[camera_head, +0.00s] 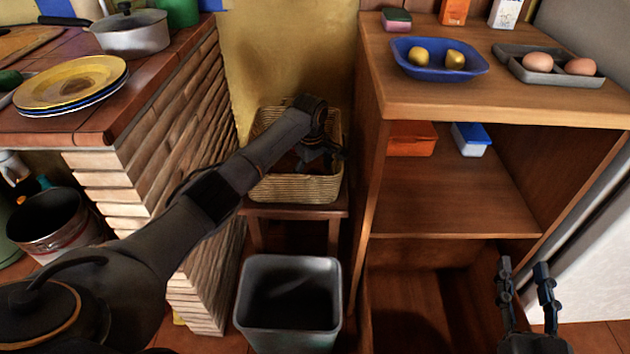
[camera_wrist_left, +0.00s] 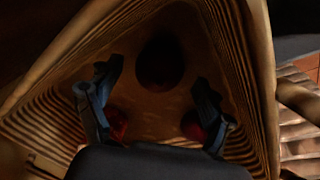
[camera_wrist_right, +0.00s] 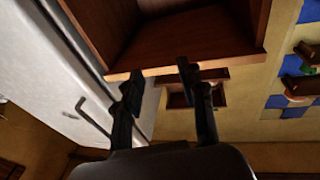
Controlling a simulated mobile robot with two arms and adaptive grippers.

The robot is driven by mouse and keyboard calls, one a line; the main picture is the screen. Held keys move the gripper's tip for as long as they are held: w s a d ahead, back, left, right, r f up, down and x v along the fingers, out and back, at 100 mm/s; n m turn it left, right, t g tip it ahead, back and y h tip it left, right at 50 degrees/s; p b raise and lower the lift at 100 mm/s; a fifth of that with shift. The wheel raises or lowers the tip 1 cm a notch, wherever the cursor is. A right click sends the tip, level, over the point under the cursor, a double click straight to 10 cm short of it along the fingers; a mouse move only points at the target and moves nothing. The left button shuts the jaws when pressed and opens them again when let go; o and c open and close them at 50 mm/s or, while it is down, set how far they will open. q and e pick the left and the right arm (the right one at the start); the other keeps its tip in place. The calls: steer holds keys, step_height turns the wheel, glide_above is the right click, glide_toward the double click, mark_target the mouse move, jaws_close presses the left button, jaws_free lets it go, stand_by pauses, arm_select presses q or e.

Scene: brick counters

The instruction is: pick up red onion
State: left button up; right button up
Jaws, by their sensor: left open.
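A wicker basket (camera_head: 290,188) stands on a small wooden stool against the yellow wall. My left gripper (camera_head: 318,158) reaches down into it. In the left wrist view the fingers of my left gripper (camera_wrist_left: 158,76) are spread apart. A dark round item (camera_wrist_left: 160,64), possibly the red onion, lies on the basket floor ahead, between the fingertips in the picture. Two reddish round items, one on the left (camera_wrist_left: 118,122) and one on the right (camera_wrist_left: 193,124), lie partly behind the fingers. Deep shade hides which is the onion. My right gripper (camera_head: 526,272) is open and empty by the shelf unit.
The brick counter (camera_head: 150,150) is close on the left, with plates (camera_head: 72,82) and a pot (camera_head: 132,34). A wooden shelf unit (camera_head: 480,105) on the right bears a blue bowl (camera_head: 440,72) and an egg tray (camera_head: 550,77).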

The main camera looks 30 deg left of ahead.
arm_select(q)
steer(key=shift+w+f, duration=0.1)
steer(key=shift+f, duration=0.45)
arm_select(e)
steer(key=r+t, duration=0.1)
steer(key=r, duration=0.1)
steer(key=shift+s+a+r+t+y, duration=0.2)
steer(key=shift+r+t+y, duration=0.1)
steer(key=shift+r+t, duration=0.1)
arm_select(q)
steer(key=shift+c, duration=0.4)
arm_select(e)
steer(key=shift+d, duration=0.1)
arm_select(q)
steer(key=c, duration=1.2)
steer(key=shift+r, duration=0.15)
arm_select(e)
steer(key=shift+f, duration=0.15)
